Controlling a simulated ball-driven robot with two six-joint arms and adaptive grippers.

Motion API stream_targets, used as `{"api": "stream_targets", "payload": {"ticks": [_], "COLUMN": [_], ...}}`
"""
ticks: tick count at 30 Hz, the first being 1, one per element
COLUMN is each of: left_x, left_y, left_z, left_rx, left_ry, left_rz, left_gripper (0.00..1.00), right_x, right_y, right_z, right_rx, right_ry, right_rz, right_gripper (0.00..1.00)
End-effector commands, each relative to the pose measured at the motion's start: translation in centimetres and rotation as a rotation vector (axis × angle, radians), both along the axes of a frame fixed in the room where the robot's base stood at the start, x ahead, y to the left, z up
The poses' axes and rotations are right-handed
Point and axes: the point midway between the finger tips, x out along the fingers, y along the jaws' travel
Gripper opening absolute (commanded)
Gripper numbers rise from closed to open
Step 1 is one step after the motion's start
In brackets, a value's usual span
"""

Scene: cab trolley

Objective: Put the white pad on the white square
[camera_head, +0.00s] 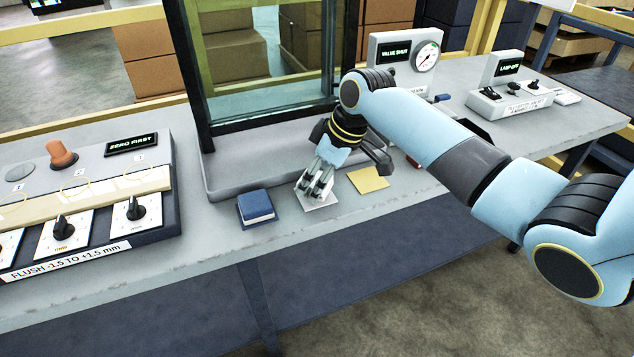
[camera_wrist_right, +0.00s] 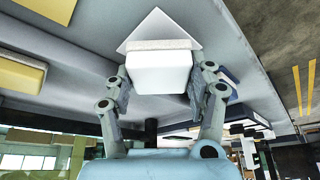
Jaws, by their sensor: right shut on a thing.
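The white pad (camera_wrist_right: 158,72) is a thick white block with a rough greyish edge. My right gripper (camera_wrist_right: 161,80) is shut on it, one finger at each side. In the head view my right gripper (camera_head: 318,184) points down over the white square (camera_head: 322,206) on the bench, and its fingers mostly hide the pad. In the right wrist view the white square (camera_wrist_right: 157,25) shows beyond the pad, one corner pointing away, turned relative to the pad. I cannot tell whether pad and square touch. My left gripper is not in view.
A blue block (camera_head: 256,207) lies left of the white square, a yellow square (camera_head: 368,179) right of it. A yellow block (camera_wrist_right: 20,73) shows in the wrist view. A dark-framed window (camera_head: 262,113) stands behind. A switch panel (camera_head: 100,195) fills the left.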

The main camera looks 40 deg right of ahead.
Motion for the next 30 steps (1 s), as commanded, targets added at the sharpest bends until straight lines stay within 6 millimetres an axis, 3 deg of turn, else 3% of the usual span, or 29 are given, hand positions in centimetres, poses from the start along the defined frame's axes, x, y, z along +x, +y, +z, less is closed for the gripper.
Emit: {"api": "stream_targets", "payload": {"ticks": [3, 14, 15, 19, 30], "left_x": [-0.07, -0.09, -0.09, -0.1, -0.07], "left_y": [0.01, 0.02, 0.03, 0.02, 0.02], "left_z": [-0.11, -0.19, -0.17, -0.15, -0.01], "left_rx": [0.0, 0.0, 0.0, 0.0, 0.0], "left_ry": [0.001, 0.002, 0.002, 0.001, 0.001], "left_rz": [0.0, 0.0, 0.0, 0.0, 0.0], "left_gripper": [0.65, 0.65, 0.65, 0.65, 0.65], "right_x": [0.01, 0.0, -0.01, -0.01, -0.05], "right_y": [0.03, -0.01, -0.01, -0.02, -0.1], "right_z": [-1.17, -1.54, -1.52, -1.49, -0.96], "right_rx": [0.001, 0.0, 0.0, 0.0, -0.001], "right_ry": [-0.001, -0.001, -0.001, -0.001, -0.003], "right_rz": [0.0, 0.0, 0.0, 0.0, 0.0], "right_gripper": [0.23, 0.23, 0.59, 0.76, 0.79]}}
